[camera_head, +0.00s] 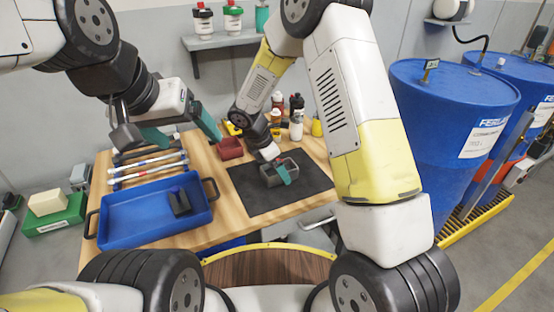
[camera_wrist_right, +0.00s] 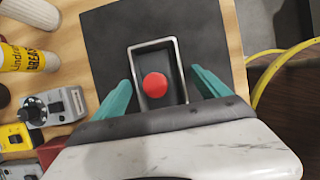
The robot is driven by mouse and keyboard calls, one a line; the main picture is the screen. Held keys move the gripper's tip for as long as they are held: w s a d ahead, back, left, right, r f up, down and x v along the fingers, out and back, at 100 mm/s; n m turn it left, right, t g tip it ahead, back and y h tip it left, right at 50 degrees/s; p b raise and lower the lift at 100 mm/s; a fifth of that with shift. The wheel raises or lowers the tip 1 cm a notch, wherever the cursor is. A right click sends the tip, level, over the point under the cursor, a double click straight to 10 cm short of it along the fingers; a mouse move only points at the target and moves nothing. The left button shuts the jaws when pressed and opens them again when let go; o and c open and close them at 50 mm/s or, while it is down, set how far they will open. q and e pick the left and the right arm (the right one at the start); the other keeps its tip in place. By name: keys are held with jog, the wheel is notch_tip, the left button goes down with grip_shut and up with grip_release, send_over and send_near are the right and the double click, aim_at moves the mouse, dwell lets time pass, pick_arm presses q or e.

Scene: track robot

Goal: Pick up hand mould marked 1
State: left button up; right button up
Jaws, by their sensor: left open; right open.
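A small grey rectangular open mould (camera_head: 268,180) lies on the black mat (camera_head: 247,201) on the wooden table. In the right wrist view the mould (camera_wrist_right: 139,62) has a pale rim and a round red piece (camera_wrist_right: 155,85) inside it. No number shows on it, so I cannot tell its mark. My right gripper (camera_wrist_right: 161,76) is open, with one teal finger on each side of the mould; I cannot tell whether they touch it. In the head view one finger of it shows by the mould. My left gripper (camera_head: 181,130) is open and empty above the table's back left.
A blue tray (camera_head: 138,234) holding a dark block (camera_head: 180,202) stands at the front left. Rods (camera_head: 148,168) lie behind it. A red bin (camera_head: 230,148) and several bottles (camera_head: 296,118) stand at the back. Blue drums (camera_head: 440,120) stand right of the table.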

jog(key=shift+w+d+f, duration=0.1)
jog(key=shift+d+f, duration=0.1)
jog(key=shift+f, duration=0.25)
jog(key=shift+f, duration=0.1)
jog(key=shift+c, duration=0.3)
jog(key=c, duration=1.8)
